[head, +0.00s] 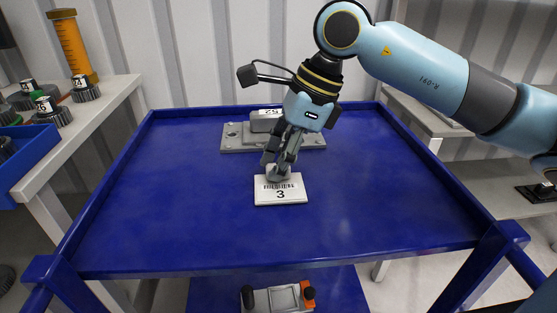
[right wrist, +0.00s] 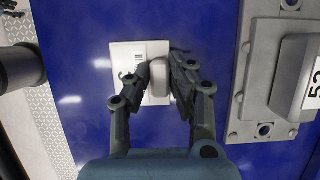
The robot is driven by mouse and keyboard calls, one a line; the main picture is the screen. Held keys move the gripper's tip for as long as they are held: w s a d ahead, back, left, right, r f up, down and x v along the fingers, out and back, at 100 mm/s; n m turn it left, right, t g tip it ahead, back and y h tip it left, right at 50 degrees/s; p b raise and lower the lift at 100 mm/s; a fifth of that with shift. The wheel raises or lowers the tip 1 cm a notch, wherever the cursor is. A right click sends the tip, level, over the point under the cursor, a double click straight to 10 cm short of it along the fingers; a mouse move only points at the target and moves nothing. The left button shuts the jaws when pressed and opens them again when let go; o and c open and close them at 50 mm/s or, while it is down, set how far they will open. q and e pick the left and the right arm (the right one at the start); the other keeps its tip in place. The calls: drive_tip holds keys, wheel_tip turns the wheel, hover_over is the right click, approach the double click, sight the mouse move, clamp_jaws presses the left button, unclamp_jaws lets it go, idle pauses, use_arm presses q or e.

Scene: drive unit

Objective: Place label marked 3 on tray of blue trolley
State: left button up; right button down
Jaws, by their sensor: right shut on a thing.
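The label marked 3 (head: 281,190) is a white plate with a barcode and a small raised knob, over the blue tray of the trolley (head: 165,195). It also shows in the right wrist view (right wrist: 126,58). My right gripper (head: 279,168) is shut on the label's knob, with one finger on each side, as the right wrist view (right wrist: 160,80) shows. The plate looks level and at or very near the tray surface; I cannot tell if it touches. My left gripper is not in view.
A grey metal part (head: 237,138) with a label ending in 52 lies on the tray just behind the gripper. Gears (head: 85,90) and an orange cylinder (head: 72,45) stand on a left bench. A lower shelf holds another device (head: 277,298). The tray's left and right sides are clear.

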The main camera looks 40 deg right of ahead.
drive_tip(key=shift+f, duration=0.15)
drive_tip(key=c, duration=1.2)
unclamp_jaws()
drive_tip(key=shift+d+r, duration=0.1)
drive_tip(key=shift+r, duration=0.35)
drive_tip(key=shift+p+v, duration=3.6)
drive_tip(key=shift+v, duration=2.2)
drive_tip(key=shift+f, duration=0.1)
